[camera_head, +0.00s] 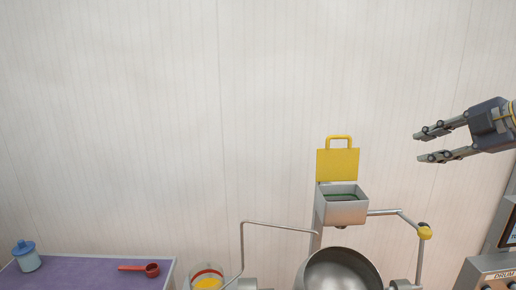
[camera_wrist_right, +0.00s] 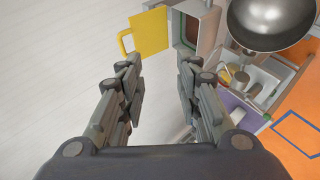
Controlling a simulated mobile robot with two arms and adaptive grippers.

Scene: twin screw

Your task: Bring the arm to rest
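My right gripper (camera_head: 417,147) comes in from the right edge in the head view, high against the pale wall. Its two fingers are apart with nothing between them. In the right wrist view the same gripper (camera_wrist_right: 158,75) shows its two fingers spread and empty. It is to the right of the raised yellow lid (camera_head: 338,164) and apart from it. The lid stands open above a grey metal box (camera_head: 343,212); the lid also shows in the right wrist view (camera_wrist_right: 150,32). My left gripper is not in view.
Below the box is a round steel bowl (camera_head: 340,272). A bent rail with a yellow knob (camera_head: 424,233) stands to its right. A purple-topped table (camera_head: 85,275) at lower left holds a blue-lidded jar (camera_head: 27,257) and a red scoop (camera_head: 150,269). A control panel (camera_head: 490,268) is at lower right.

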